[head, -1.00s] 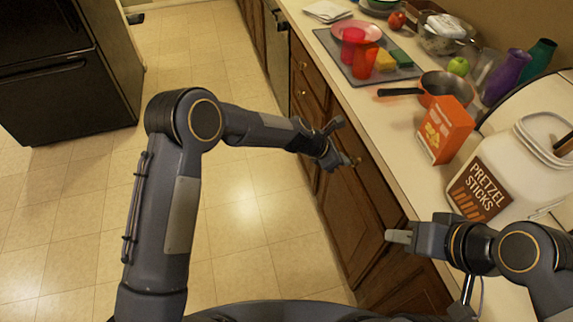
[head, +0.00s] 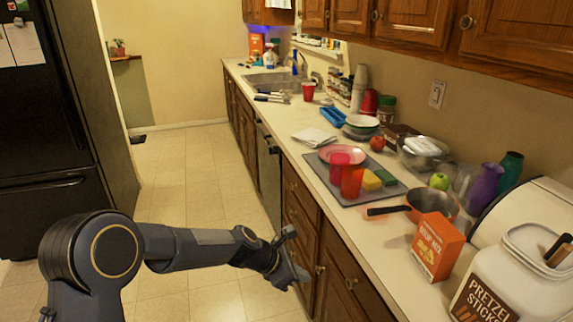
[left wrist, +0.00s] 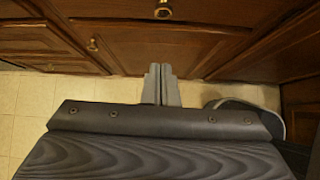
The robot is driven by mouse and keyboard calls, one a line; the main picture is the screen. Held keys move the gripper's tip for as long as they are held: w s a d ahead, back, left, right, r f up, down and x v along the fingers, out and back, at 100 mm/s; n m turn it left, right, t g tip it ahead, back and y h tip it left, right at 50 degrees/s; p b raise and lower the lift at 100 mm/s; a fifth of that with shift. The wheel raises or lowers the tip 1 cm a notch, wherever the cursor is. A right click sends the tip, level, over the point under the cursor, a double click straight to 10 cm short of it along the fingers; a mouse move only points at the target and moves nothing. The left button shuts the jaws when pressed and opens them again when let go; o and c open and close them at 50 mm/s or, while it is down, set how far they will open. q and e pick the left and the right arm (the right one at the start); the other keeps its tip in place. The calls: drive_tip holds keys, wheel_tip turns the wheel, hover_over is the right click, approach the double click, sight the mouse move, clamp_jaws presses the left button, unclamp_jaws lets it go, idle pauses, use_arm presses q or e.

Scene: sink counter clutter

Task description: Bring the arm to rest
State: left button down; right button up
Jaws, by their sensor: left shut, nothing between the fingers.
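My left gripper (head: 300,276) is in front of the wooden lower cabinets (head: 340,285), below the counter's front edge. In the left wrist view its two grey fingers (left wrist: 161,85) lie side by side, shut, with nothing between them. The fingers point toward brown cabinet doors (left wrist: 140,50). My left arm comes in from the lower left with its elbow bent. My right gripper is out of the head view.
The counter (head: 330,215) holds a grey mat (head: 345,193) with cups and sponges, a pan (head: 430,202), an orange box (head: 437,247) and a pretzel jar (head: 515,285). A sink (head: 270,82) lies farther back. The tiled floor (head: 185,180) beside the cabinets is clear.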

use_arm(q)
drive_tip(key=s+a+r+m+t+y, duration=0.1)
drive_tip(key=s+a+r+m, duration=0.4)
drive_tip(key=a, duration=0.3)
drive_tip(key=s+a+r+m+t, duration=0.1)
drive_tip(key=s+a+r+m, duration=0.3)
drive_tip(key=s+a+r, duration=0.3)
drive_tip(key=s+a+m+y, duration=0.2)
drive_tip(key=s+a+m, duration=0.3)
drive_tip(key=s, duration=0.4)
drive_tip(key=s+a+f+m+t+y, duration=0.1)
drive_tip(key=s+a+m, duration=0.4)
drive_tip(key=s, duration=0.4)
drive_tip(key=shift+a+y, duration=0.4)
drive_tip(key=shift+a, duration=0.15)
drive_tip(key=shift+s+f, duration=0.1)
